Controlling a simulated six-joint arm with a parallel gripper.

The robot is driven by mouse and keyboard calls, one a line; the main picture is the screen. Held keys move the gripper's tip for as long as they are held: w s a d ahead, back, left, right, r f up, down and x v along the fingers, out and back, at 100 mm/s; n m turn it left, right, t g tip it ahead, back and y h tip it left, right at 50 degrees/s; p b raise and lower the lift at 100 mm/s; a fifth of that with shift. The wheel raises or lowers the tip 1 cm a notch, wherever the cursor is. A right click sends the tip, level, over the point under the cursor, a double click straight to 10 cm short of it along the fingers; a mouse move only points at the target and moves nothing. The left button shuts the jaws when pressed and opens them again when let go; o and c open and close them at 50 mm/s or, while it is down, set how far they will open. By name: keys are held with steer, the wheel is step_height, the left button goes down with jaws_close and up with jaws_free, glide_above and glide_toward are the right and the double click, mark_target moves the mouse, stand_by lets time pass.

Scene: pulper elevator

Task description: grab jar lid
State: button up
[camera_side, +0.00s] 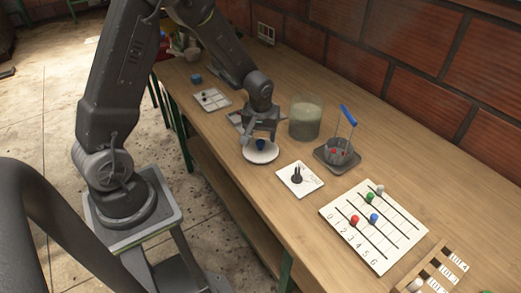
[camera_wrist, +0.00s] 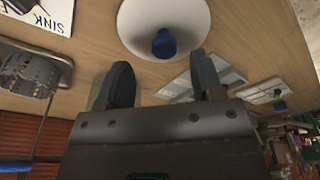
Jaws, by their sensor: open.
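The jar lid (camera_side: 260,153) is a round white disc with a blue knob (camera_side: 260,144) on top. It lies flat on the wooden table, just left of the jar. The glass jar (camera_side: 306,117) stands open-topped with cloudy greenish contents. My gripper (camera_side: 259,131) is open and empty, directly above the lid near the knob. In the wrist view the lid (camera_wrist: 150,12) and its knob (camera_wrist: 164,43) show just beyond my two spread fingers (camera_wrist: 163,78). I cannot tell how much height lies between fingertips and knob.
A wire basket with a blue handle (camera_side: 347,116) stands in a dark tray right of the jar. A white card (camera_side: 294,187) with a black object lies in front. A numbered board (camera_side: 390,245) with coloured balls is further forward. A brick wall borders the table.

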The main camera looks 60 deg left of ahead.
mark_target(260, 142)
steer(key=f, duration=0.2)
steer(key=a+f, duration=0.1)
steer(key=f, duration=0.2)
steer(key=shift+w, duration=0.2)
steer(key=shift+c, duration=0.2)
steer(key=shift+r, duration=0.1)
steer(key=c, duration=1)
steer(key=shift+o, duration=0.2)
